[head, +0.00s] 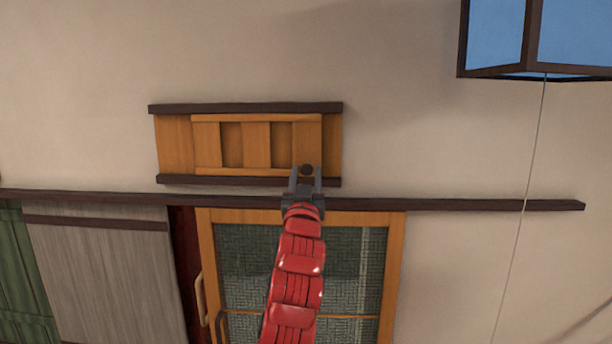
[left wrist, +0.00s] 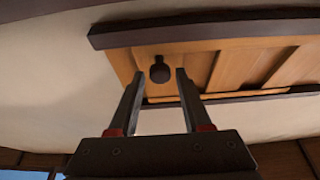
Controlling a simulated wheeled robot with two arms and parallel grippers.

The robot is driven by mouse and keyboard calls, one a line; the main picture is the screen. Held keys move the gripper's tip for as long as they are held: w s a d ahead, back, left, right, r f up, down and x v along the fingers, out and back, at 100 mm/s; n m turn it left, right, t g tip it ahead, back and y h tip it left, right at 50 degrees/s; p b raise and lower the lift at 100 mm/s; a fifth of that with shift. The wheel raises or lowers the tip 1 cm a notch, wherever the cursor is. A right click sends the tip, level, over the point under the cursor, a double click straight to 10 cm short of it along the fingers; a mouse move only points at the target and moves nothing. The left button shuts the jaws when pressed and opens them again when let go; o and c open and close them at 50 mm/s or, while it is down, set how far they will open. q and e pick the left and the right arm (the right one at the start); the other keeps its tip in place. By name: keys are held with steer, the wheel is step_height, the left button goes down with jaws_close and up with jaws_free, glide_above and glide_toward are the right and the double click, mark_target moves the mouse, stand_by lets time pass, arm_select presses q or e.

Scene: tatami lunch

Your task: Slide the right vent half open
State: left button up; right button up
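The wooden vent (head: 256,145) is on the wall between an upper and a lower dark rail. Its slatted panel has dark gaps between the slats, with plain wood showing at both ends. A dark round knob (head: 306,169) is at the panel's lower right. It also shows in the left wrist view (left wrist: 160,70). My left gripper (head: 305,176) reaches up to the knob with its fingers apart. In the left wrist view the knob appears between the fingertips (left wrist: 156,74), with a gap on each side. Whether the tips reach past it is unclear. My right gripper is out of view.
A long dark beam (head: 480,205) runs along the wall below the vent. Under it are a wood-framed door (head: 395,270) and a grey panel (head: 100,270). A dark-framed blue lantern or box (head: 575,35) with a cord is at upper right. The wall beside the vent is bare.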

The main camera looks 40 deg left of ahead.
arm_select(q)
jaws_close()
stand_by(1.1)
